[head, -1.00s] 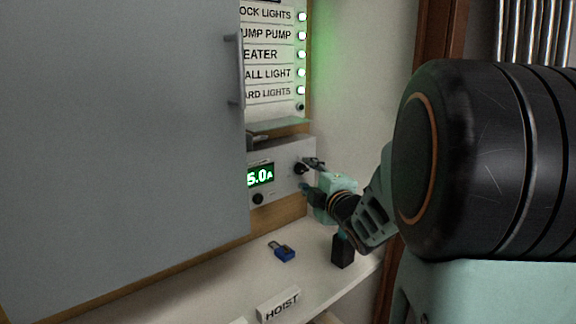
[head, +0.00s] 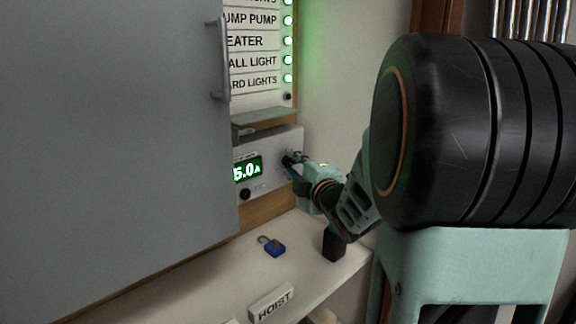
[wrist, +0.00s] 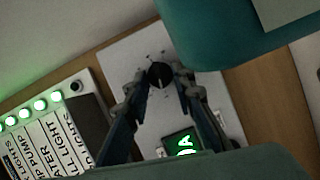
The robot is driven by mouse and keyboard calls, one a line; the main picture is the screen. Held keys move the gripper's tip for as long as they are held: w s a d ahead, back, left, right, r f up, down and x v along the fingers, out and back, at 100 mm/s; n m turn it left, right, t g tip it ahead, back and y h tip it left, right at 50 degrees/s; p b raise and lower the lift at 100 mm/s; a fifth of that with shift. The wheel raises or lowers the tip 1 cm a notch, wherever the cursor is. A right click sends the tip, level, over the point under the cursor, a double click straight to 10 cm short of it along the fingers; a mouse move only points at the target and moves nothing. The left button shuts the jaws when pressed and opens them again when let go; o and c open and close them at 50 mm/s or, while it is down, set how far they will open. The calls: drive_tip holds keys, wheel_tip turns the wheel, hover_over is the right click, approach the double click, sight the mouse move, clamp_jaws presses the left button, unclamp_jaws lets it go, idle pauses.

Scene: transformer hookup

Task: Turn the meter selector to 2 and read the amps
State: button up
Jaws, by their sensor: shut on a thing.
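The meter is a pale panel (head: 270,150) with a green-lit display (head: 247,169) that reads 5.0A in the head view; the door edge may hide its left end. My gripper (head: 292,164) is at the panel's right side. In the wrist view my gripper (wrist: 160,80) has its fingers on both sides of the knob, shut on it. The knob's pointer setting cannot be told.
A grey door (head: 110,140) stands open left of the meter. A label board (head: 255,60) with green lamps is above. On the shelf (head: 300,265) are a blue padlock (head: 272,246), a black block (head: 334,245) and a HOIST label (head: 271,302).

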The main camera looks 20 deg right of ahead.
clamp_jaws()
drive_tip(key=shift+r+p, duration=0.15)
drive_tip(key=shift+p, duration=0.3)
drive_tip(key=shift+r+m+g+p, duration=0.2)
drive_tip(key=shift+m+g+p, duration=0.1)
drive_tip(key=shift+m+p, duration=0.5)
drive_tip(key=m+g+p, duration=0.1)
drive_tip(key=m+p, duration=0.1)
drive_tip(key=p, duration=0.3)
drive_tip(key=m+y+p, duration=0.1)
drive_tip(key=m+p, duration=0.1)
drive_tip(key=p, duration=0.3)
drive_tip(key=shift+w+d+r+g+y, duration=0.1)
drive_tip(key=shift+d+r+g+y, duration=0.1)
drive_tip(key=shift+g+y, duration=0.15)
drive_tip(key=shift+f+m+p, duration=0.15)
drive_tip(key=shift+m+p, duration=0.2)
drive_tip(key=shift+m, duration=0.05)
